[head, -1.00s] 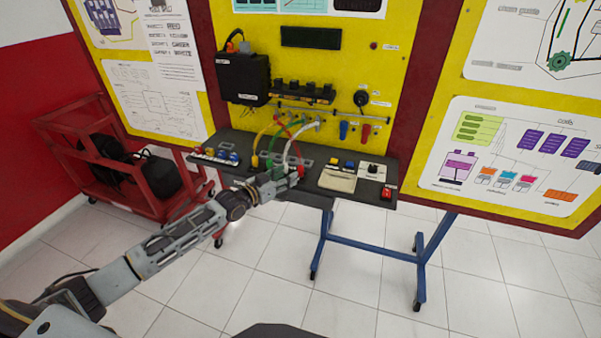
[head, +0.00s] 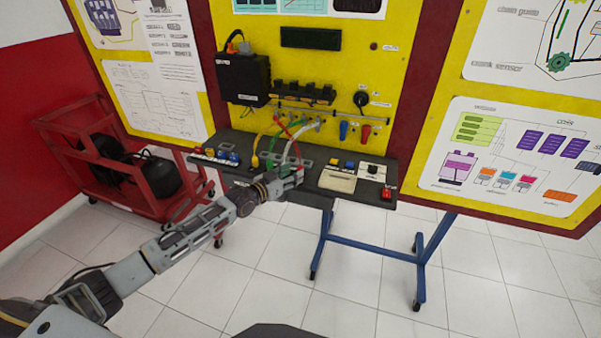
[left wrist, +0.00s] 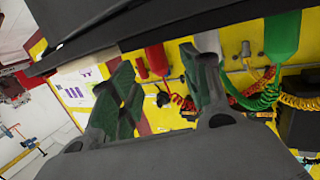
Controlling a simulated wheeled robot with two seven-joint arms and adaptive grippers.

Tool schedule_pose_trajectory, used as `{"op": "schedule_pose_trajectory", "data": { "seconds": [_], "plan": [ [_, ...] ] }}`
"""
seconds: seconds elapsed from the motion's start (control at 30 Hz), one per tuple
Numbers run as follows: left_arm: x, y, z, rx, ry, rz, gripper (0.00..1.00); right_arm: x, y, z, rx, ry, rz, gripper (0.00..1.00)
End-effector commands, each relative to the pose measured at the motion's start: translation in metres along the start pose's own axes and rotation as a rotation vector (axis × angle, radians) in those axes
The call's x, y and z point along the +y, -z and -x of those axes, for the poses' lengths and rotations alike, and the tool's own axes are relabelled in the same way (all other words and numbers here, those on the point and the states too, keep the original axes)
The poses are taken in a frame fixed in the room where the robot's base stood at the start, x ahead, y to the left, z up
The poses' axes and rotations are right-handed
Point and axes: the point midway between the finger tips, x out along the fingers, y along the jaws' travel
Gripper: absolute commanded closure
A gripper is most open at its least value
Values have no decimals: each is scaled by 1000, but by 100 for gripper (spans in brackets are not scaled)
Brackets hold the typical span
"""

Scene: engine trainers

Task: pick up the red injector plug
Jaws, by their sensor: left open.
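The red injector plug (left wrist: 155,58) shows in the left wrist view as a red body below the dark shelf edge, in line with the gap between my fingers. I cannot tell whether it is touched. In the head view my left gripper (head: 292,178) hides it at the shelf's front edge. My left gripper is open, with one finger on each side of the gap (left wrist: 157,78) in the wrist view. A grey-white plug (left wrist: 208,42) is partly behind the right-hand finger. The green plug (left wrist: 282,35) is farther right. My right gripper is not in view.
The dark shelf (head: 318,198) juts from the yellow panel (head: 400,45). A beige box (head: 337,181) and a red button (head: 387,193) are right of my gripper. Coiled cables (left wrist: 257,92) hang close by. A red cart (head: 120,195) stands at left. Floor in front is clear.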

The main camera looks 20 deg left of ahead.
Motion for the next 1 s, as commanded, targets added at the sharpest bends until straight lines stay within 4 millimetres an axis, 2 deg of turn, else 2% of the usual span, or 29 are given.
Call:
{"op": "schedule_pose_trajectory", "data": {
  "seconds": [0.4,0.93,1.0],
  "plan": [
    [1,1,-27,1,0,0,53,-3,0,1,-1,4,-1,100],
    [1,0,-28,0,0,0,53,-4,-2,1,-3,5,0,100],
    [1,0,-28,0,0,0,59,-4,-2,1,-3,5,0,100]
  ]
}}
